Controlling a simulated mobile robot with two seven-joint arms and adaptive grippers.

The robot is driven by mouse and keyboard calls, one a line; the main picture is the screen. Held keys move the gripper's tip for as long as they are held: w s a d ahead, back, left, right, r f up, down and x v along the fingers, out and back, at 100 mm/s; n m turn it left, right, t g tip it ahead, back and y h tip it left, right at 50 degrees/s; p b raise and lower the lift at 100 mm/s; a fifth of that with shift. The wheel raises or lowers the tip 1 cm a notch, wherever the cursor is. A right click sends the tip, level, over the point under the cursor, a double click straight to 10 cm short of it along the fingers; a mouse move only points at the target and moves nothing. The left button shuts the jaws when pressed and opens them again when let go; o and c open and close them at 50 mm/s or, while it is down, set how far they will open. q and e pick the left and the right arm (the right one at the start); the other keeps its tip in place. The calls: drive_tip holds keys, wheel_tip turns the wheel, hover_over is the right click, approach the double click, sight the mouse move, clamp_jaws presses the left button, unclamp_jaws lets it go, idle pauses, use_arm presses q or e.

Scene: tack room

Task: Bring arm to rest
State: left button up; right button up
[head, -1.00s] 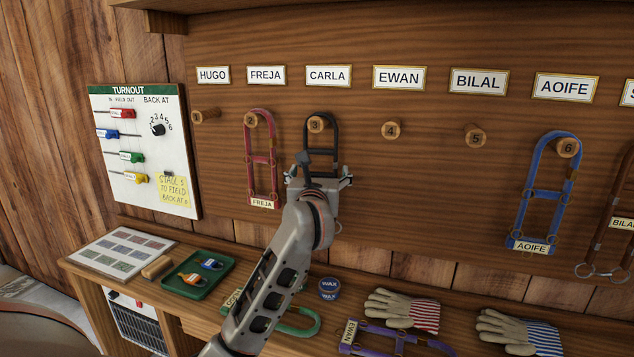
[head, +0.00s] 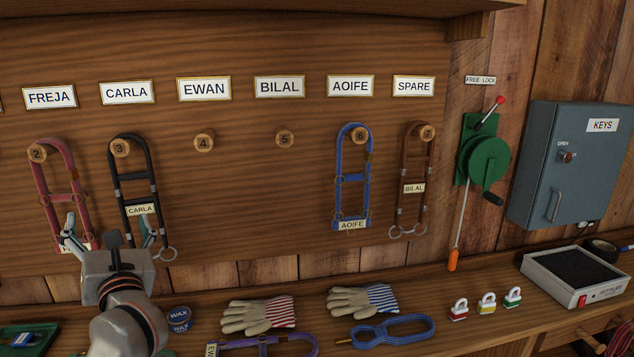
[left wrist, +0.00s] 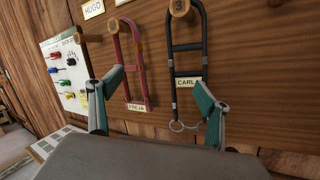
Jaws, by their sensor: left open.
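My left gripper (head: 112,236) is in front of the peg board in the head view, at the lower left. Its two fingers stand apart with nothing between them. The black halter (head: 135,190) with the CARLA tag hangs from peg 3, behind and just above the gripper. The pink halter (head: 64,190) hangs from peg 2, its tag partly hidden by a finger. In the left wrist view the open fingers (left wrist: 155,105) frame the black halter (left wrist: 188,65) and the red-pink FREJA halter (left wrist: 130,62), apart from both as far as I can tell. My right gripper is not in view.
A blue halter (head: 351,180) hangs on peg 6 and a brown one (head: 414,178) on peg 7. Pegs 4 and 5 are bare. Gloves (head: 258,314), a purple halter (head: 270,345), wax tins (head: 179,319) and padlocks (head: 486,303) lie on the bench. A key cabinet (head: 560,170) is at right.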

use_arm(q)
drive_tip(key=s+d+f+m+t+h, duration=0.35)
drive_tip(key=d+f+m+h, duration=0.65)
drive_tip(key=m, duration=0.6)
drive_tip(key=s+d+f+m+t+h, duration=0.2)
drive_tip(key=s+d+f+m+h, duration=0.25)
drive_tip(key=d+f+m, duration=0.85)
drive_tip(key=s+a+f+m+g, duration=0.1)
drive_tip(key=s+f+m+g, duration=0.4)
drive_tip(key=f, duration=0.9)
drive_tip(key=s+a+f+m+g, duration=0.1)
drive_tip(key=s+f+m+g, duration=0.5)
drive_tip(key=s+f+m, duration=0.4)
wheel_tip(320, 180, down, 5)
drive_tip(key=shift+s+r+h, duration=0.2)
drive_tip(key=shift+s+h, duration=0.15)
drive_tip(key=shift+s, duration=0.65)
